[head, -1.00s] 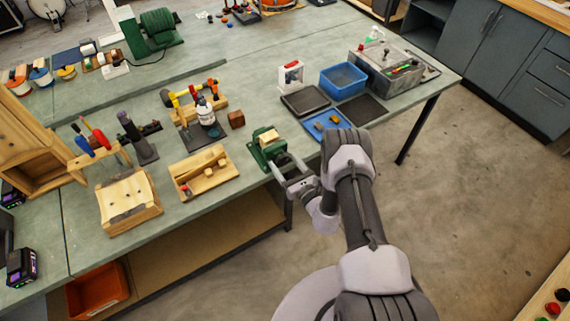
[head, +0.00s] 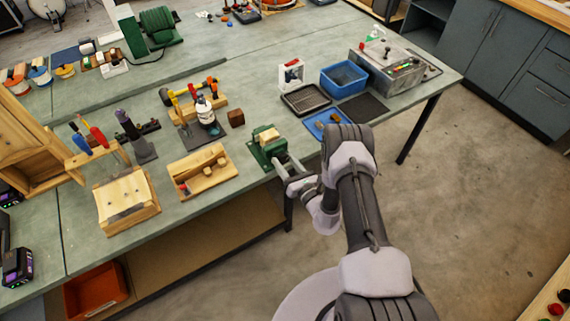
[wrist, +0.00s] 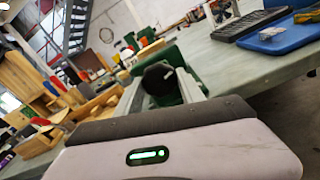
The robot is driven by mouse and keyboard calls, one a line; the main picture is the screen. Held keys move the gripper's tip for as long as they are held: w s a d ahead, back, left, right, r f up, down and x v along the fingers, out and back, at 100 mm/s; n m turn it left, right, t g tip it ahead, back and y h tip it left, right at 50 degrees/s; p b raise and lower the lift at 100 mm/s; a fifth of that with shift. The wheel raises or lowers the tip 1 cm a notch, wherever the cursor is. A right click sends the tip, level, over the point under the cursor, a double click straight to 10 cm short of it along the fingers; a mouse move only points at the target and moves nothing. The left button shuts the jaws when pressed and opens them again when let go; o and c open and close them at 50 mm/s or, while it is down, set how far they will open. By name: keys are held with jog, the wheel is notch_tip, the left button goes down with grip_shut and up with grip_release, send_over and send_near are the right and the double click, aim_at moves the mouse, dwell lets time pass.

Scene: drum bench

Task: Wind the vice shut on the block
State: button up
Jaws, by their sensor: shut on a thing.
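The green vice (head: 262,154) stands at the front edge of the bench, with the pale wooden block (head: 267,136) between its jaws. I cannot tell whether both jaws touch the block. My gripper (head: 284,172) is at the front of the vice, its fingers shut on the vice handle, which is mostly hidden. In the wrist view the green vice (wrist: 187,57) is straight ahead, with a dark round end (wrist: 158,79) between my fingers.
A wooden tray (head: 203,172) lies left of the vice. A blue tray (head: 317,128) lies to its right, close to my arm. The floor in front is clear.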

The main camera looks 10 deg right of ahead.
jog(key=m+b, duration=0.2)
jog(key=m, duration=0.2)
jog(key=shift+f+m, duration=0.15)
jog(key=shift+m, duration=0.15)
jog(key=m+b, duration=0.2)
jog(key=m, duration=0.1)
jog(key=shift+a+m, duration=0.1)
jog(key=shift+m, duration=0.3)
jog(key=m+b, duration=0.1)
jog(key=m, duration=1.1)
jog(key=shift+s+m+b, duration=0.1)
jog(key=shift+m+b, duration=0.2)
jog(key=shift+b, duration=0.1)
jog(key=m, duration=0.4)
jog(key=shift+m, duration=0.3)
jog(key=m, duration=0.4)
jog(key=shift+r, duration=0.2)
jog(key=shift+m, duration=1.8)
jog(key=shift+m, duration=0.3)
